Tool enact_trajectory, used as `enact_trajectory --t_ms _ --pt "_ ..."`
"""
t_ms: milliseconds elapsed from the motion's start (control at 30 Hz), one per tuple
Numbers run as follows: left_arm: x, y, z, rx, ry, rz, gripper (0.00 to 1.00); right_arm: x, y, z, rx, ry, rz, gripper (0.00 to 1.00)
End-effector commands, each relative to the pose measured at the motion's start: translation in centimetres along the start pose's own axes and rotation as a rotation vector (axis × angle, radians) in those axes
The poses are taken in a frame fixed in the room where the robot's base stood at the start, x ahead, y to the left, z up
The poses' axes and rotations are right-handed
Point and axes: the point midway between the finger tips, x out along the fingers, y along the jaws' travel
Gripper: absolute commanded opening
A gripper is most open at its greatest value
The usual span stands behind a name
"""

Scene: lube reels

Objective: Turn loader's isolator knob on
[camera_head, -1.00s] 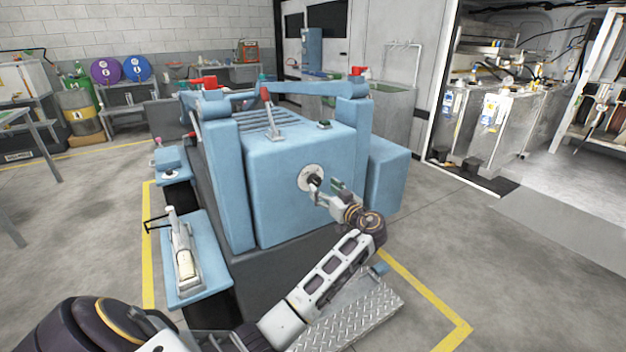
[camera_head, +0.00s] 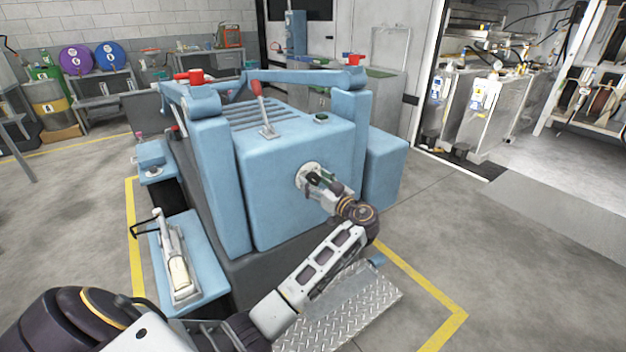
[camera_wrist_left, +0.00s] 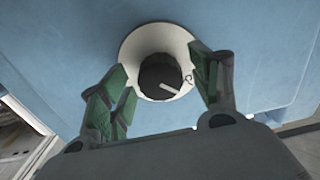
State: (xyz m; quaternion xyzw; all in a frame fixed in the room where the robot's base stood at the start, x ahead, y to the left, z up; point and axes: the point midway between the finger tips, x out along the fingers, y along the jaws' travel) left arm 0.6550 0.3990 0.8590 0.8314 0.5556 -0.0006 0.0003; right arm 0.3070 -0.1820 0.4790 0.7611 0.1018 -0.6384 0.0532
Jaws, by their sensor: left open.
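The loader (camera_head: 290,190) is a light blue machine in the middle of the head view. Its isolator knob (camera_wrist_left: 160,77) is black with a pale pointer line, on a round white plate (camera_wrist_left: 133,44) on the blue face. The pointer slants toward the lower right in the left wrist view. My left gripper (camera_wrist_left: 165,88) is open, with one green-padded finger on each side of the knob; I cannot tell whether they touch it. In the head view the left gripper (camera_head: 315,180) covers most of the knob, and the plate (camera_head: 302,172) shows behind it. My right gripper is not in view.
A red-handled lever (camera_head: 262,105) stands on the loader's top. A blue side shelf (camera_head: 190,262) sticks out at the left. A diamond-plate step (camera_head: 345,305) lies below my left arm. Open grey floor (camera_head: 510,255) lies to the right.

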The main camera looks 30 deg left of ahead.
Motion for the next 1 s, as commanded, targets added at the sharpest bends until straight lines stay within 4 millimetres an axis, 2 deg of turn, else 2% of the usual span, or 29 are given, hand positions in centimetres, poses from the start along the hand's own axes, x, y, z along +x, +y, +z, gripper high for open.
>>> enact_trajectory --t_ms 333,667,1000 --pt "-0.06 0.00 0.02 0.000 0.000 0.000 0.62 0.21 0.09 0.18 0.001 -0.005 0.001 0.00" --pt "-0.05 0.00 0.01 0.000 0.000 0.000 0.19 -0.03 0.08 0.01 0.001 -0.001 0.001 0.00" --pt "-0.05 0.00 -0.03 0.026 0.000 0.000 0.17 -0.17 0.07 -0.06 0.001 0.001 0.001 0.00"
